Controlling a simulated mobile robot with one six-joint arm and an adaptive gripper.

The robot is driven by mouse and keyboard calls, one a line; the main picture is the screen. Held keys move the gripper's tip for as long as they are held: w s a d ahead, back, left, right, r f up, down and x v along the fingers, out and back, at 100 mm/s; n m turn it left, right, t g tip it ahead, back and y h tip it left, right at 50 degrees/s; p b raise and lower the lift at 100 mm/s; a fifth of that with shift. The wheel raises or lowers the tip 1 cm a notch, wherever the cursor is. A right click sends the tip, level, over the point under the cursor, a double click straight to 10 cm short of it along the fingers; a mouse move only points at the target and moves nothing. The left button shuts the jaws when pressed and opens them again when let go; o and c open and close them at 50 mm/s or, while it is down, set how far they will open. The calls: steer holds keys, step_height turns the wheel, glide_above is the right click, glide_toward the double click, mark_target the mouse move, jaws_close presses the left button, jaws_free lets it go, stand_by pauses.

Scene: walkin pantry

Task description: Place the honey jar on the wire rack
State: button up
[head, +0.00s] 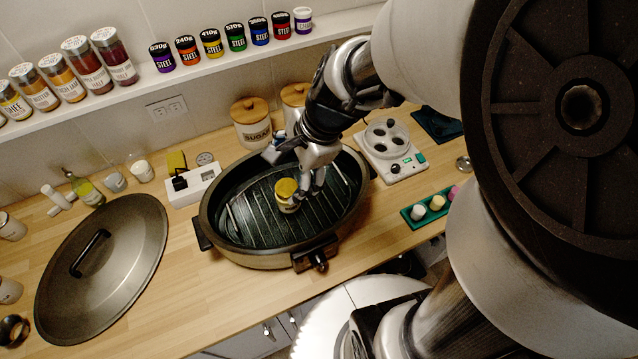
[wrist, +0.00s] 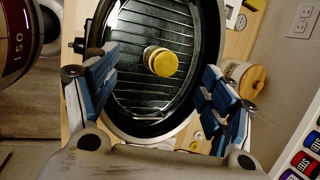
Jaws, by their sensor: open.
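The honey jar (head: 286,200) is a small jar with a yellow lid. It stands upright on the wire rack (head: 262,222), which lies inside the dark oval roasting pan (head: 214,206). In the wrist view the jar (wrist: 161,62) shows from above, with the rack's bars (wrist: 132,80) around it. My gripper (head: 292,172) is just above and beside the jar, in the head view partly over the pan. In the wrist view its blue-padded fingers (wrist: 160,88) are spread wide, with nothing between the pads. The jar is beyond the fingertips, apart from both.
The pan's large lid (head: 118,258) lies left on the wooden counter. A power strip (head: 193,187) and a sugar canister (head: 251,124) stand behind the pan. A white device (head: 390,150) and a green tray (head: 430,208) are at right. Spice jars line the shelf above.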

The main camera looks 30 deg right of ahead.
steer(key=s+r+n+h, duration=0.1)
steer(key=s+r+n, duration=0.3)
steer(key=s+n, duration=0.3)
steer(key=s+r+n+t+h, duration=0.1)
steer(key=s+r+n, duration=0.4)
steer(key=n, duration=0.5)
steer(key=shift+s+d+n+h, duration=0.3)
steer(key=shift+s+h, duration=0.2)
steer(key=shift+s, duration=0.5)
step_height(320, 180, down, 8)
steer(key=b, duration=0.8)
steer(key=shift+r, duration=0.1)
